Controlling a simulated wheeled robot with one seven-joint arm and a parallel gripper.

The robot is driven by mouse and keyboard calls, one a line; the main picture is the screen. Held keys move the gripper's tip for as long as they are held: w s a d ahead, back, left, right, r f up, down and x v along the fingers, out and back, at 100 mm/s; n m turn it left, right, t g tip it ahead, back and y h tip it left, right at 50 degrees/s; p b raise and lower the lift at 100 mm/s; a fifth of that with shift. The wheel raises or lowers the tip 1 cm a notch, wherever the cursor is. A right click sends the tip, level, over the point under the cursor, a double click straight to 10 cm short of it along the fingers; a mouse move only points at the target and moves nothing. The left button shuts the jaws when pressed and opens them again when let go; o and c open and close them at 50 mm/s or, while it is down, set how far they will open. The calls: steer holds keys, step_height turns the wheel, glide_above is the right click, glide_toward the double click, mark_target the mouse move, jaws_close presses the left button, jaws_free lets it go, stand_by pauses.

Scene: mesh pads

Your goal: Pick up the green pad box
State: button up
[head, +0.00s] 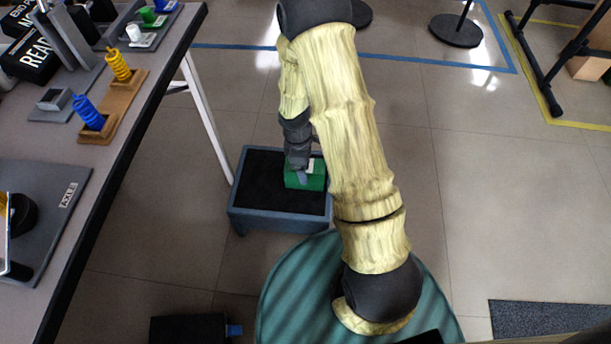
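The green pad box (316,178) sits on the black top of a low blue-grey stand (282,222), near its right side. A small white patch shows on its upper face. My gripper (302,177) points down at the box's left part, and a grey finger overlaps it in the head view. My wrist and arm hide part of the box and the stand's right edge. I cannot tell whether the fingers are closed on the box or only beside it.
A grey table (120,165) with a blue coil (88,113) and a yellow coil (118,65) on wooden blocks stands at left. A white table leg (206,120) runs close to the stand. A black box (188,329) lies on the floor. Open floor (470,190) is at right.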

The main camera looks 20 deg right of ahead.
steer(key=shift+s+d+f+b, duration=0.1)
steer(key=shift+f+b, duration=0.7)
steer(key=shift+f, duration=0.7)
steer(key=shift+c, duration=0.3)
steer(key=c, duration=1.2)
step_height(320, 180, up, 10)
steer(key=p, duration=0.6)
steer(key=shift+r, duration=0.1)
